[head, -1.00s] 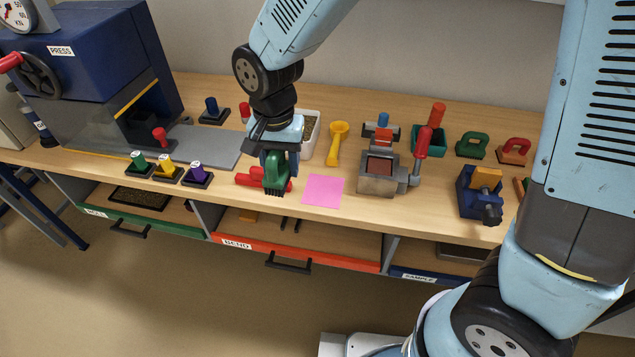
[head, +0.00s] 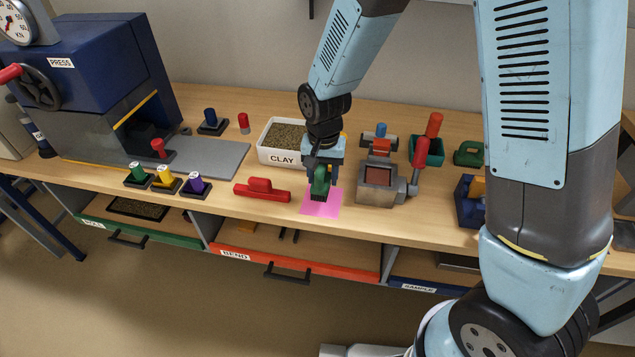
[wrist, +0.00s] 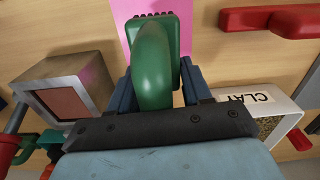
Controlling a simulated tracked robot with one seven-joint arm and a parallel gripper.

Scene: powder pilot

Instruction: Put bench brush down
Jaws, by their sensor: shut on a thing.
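My gripper (head: 322,168) is shut on the green bench brush (head: 319,186) by its handle. The brush is over the pink square (head: 322,205) near the front edge of the bench, with its bristles downward. In the wrist view the brush's green handle (wrist: 154,70) stands between the blue fingers, and dark bristles show at its far end. Part of the pink square (wrist: 124,32) shows beside and behind the brush. I cannot tell whether the bristles touch the square.
A red handled block (head: 262,191) lies just left of the square. The grey metal box with a red lever (head: 377,185) stands close on the right. The white clay tub (head: 283,143) is behind. The bench's front edge is near, above a red-fronted drawer (head: 300,262).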

